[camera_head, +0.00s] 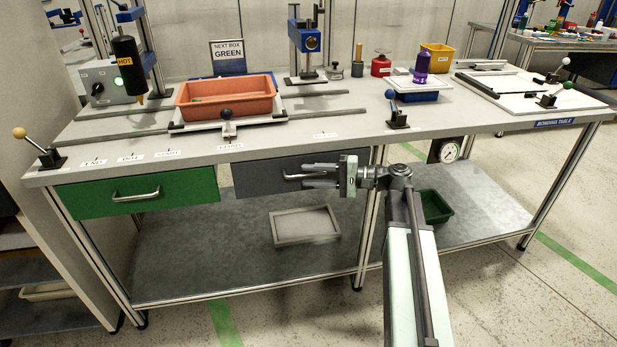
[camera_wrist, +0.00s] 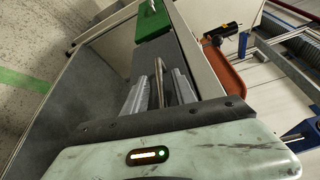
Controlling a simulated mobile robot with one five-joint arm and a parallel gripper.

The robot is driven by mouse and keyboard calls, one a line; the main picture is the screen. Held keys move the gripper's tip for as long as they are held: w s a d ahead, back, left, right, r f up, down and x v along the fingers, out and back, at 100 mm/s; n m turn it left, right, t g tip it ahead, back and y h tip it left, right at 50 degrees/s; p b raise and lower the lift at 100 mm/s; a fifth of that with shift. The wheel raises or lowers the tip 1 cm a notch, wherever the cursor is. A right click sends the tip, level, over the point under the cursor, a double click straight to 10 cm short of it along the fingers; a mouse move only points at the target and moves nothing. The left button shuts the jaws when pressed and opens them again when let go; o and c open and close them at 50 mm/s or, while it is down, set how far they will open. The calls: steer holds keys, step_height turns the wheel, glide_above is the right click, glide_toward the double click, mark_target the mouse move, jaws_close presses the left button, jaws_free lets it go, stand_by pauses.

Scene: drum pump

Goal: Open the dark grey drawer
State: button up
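The dark grey drawer (camera_head: 258,181) sits under the workbench top, to the right of the green drawer, and its front looks flush and closed. Its metal handle (camera_head: 292,177) shows just left of my fingertips in the head view. My gripper (camera_head: 308,175) is in front of the drawer's right part, with its fingers pointing left at the handle. In the wrist view my fingers (camera_wrist: 161,80) are apart, with the handle bar (camera_wrist: 158,84) between them. I see gaps beside the bar, so the fingers do not look closed on it.
The green drawer (camera_head: 137,193) is closed on the left. A grey tray (camera_head: 305,225) lies on the lower shelf (camera_head: 200,262). The floor in front is clear.

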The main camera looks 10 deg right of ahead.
steer(key=shift+x, duration=0.9)
jaws_close()
stand_by(0.6)
steer(key=shift+d+f, duration=0.1)
steer(key=shift+d, duration=0.15)
steer(key=shift+s+a, duration=0.1)
